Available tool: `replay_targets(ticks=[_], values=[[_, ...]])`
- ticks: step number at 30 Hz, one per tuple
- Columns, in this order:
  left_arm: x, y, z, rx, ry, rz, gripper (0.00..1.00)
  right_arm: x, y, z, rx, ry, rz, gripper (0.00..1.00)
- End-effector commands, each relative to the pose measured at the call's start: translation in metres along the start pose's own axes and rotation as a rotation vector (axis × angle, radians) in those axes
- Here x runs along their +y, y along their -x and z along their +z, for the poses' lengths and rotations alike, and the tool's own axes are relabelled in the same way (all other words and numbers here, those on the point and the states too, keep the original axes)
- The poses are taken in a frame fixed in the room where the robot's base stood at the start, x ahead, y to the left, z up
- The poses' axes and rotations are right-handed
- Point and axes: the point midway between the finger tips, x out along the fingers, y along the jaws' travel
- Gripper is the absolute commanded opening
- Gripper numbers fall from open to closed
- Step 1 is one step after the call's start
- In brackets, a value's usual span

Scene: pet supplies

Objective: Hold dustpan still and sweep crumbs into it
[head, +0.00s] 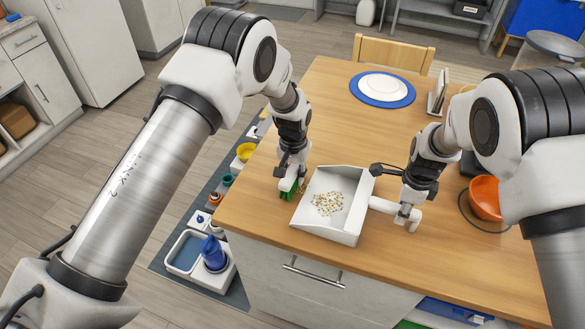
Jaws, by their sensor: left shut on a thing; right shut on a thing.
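The white dustpan (343,227) lies on the wooden table near its front edge, with its handle (382,204) pointing right. A patch of small yellow and brown crumbs (327,203) lies on the dustpan's floor. My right gripper (405,214) is shut on the handle. My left gripper (289,178) is shut on a small green brush (288,194), just left of the dustpan. The gripper hides most of the brush. I cannot tell whether the brush touches the dustpan's edge.
A white plate on a blue mat (360,97) is at the back of the table (330,115). A small upright stand (438,92) is beside it. An orange bowl (485,198) is at the right. Bowls and a blue bottle (213,254) stand on the floor mat at the left.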

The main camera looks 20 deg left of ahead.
Motion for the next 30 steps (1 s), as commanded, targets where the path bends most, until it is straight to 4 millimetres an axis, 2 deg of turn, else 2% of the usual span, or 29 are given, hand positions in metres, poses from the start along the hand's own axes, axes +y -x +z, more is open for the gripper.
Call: replay_targets(ticks=[16, 30], values=[[-0.0003, -0.0011, -0.0001, 0.0, 0.0, 0.0, 0.0, 0.0005, -0.0007, -0.0002, 0.0, 0.0, 0.002, 0.0], [-0.0003, -0.01, -0.0001, 0.0, 0.0, 0.0, 0.0, 0.0006, -0.0007, -0.0002, 0.0, 0.0, 0.002, 0.0]])
